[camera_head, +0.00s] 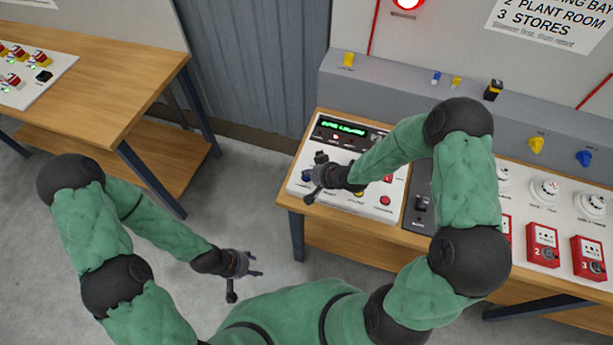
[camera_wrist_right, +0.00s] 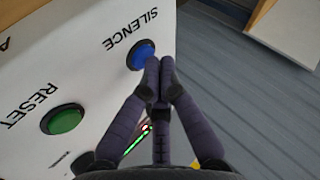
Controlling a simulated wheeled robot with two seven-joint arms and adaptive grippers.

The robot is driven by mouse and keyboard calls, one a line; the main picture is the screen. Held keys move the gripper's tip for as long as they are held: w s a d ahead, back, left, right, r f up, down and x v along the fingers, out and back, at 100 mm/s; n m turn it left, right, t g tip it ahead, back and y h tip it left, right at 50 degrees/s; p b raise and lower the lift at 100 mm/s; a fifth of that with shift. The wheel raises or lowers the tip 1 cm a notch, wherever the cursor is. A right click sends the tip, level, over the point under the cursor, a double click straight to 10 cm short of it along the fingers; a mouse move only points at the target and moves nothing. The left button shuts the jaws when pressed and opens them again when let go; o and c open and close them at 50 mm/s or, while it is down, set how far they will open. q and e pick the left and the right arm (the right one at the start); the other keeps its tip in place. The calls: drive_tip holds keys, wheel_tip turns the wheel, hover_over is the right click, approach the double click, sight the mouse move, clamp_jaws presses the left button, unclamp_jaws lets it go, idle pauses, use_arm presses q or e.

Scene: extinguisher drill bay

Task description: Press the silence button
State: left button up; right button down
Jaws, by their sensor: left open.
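The white control panel (camera_head: 345,205) lies on the wooden bench. In the right wrist view its blue round button (camera_wrist_right: 140,55) is labelled SILENCE and a green button (camera_wrist_right: 63,119) is labelled RESET. My right gripper (camera_head: 313,176) is over the panel's left edge and partly hides the buttons in the head view. In the wrist view its fingers (camera_wrist_right: 161,66) meet at the tips, with nothing seen between them. The tips appear right beside the blue button; I cannot tell whether they touch it. My left gripper (camera_head: 256,266) is open and empty over the floor.
The panel has a green-lit display (camera_head: 342,128) and a red button (camera_head: 385,200). A dark switch unit (camera_head: 421,205) stands right of it, then red call points (camera_head: 542,245). A red lamp (camera_head: 408,3) glows on the wall. Another bench (camera_head: 110,65) stands left, with free floor between.

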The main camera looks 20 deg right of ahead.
drive_tip(key=shift+f, duration=0.3)
drive_tip(key=shift+r, duration=0.1)
idle(0.4)
drive_tip(key=shift+r+p, duration=0.55)
drive_tip(key=shift+r, duration=0.25)
wheel_tip(320, 180, up, 5)
drive_tip(key=p, duration=0.4)
idle(0.3)
idle(0.6)
